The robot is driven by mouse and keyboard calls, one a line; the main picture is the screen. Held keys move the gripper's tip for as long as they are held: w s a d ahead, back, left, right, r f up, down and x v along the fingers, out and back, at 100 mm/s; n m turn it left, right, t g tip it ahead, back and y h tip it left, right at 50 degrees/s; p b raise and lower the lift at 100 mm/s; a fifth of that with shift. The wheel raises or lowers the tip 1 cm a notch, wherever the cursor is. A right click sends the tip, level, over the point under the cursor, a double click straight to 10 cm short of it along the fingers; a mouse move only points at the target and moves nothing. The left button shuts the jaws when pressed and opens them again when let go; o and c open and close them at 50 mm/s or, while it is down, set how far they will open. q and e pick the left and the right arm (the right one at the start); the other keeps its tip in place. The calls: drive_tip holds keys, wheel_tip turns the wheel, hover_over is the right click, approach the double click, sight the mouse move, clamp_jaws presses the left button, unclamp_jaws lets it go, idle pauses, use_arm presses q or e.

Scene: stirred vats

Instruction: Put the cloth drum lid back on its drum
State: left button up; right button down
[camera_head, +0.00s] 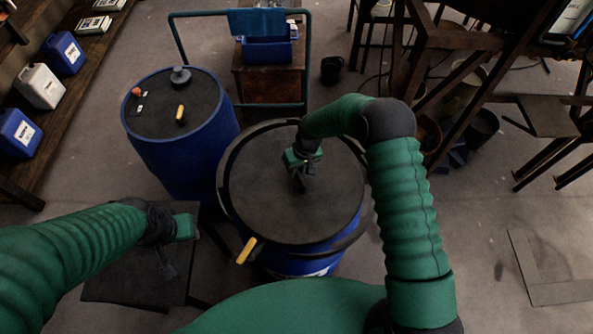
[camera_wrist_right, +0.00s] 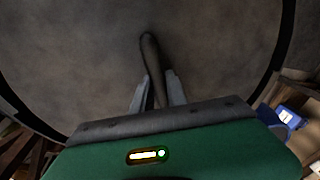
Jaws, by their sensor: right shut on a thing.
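The dark round drum lid (camera_head: 270,205) lies over the mouth of the near blue drum (camera_head: 300,263), within its black rim. I cannot tell whether it is fully seated. My right gripper (camera_head: 299,181) is above the lid, shut on its dark upright handle. In the right wrist view the fingers (camera_wrist_right: 158,92) close around the handle (camera_wrist_right: 150,55), and the lid surface (camera_wrist_right: 80,60) fills the background. A yellow-gripped lever (camera_head: 247,250) sits at the near left of the drum rim. My left gripper (camera_head: 168,262) hangs over a dark low table; its finger opening is unclear.
A second blue drum (camera_head: 175,150) stands close behind left, with small items on top. A dark low table (camera_head: 125,275) is at the near left. A cart with a blue box (camera_head: 268,50) stands behind.

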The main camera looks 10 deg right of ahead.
drive_tip(key=shift+f+b, duration=0.3)
drive_tip(key=shift+f, duration=0.05)
drive_tip(key=c, duration=1.3)
unclamp_jaws()
drive_tip(key=shift+o, duration=0.2)
drive_tip(key=shift+s, duration=0.1)
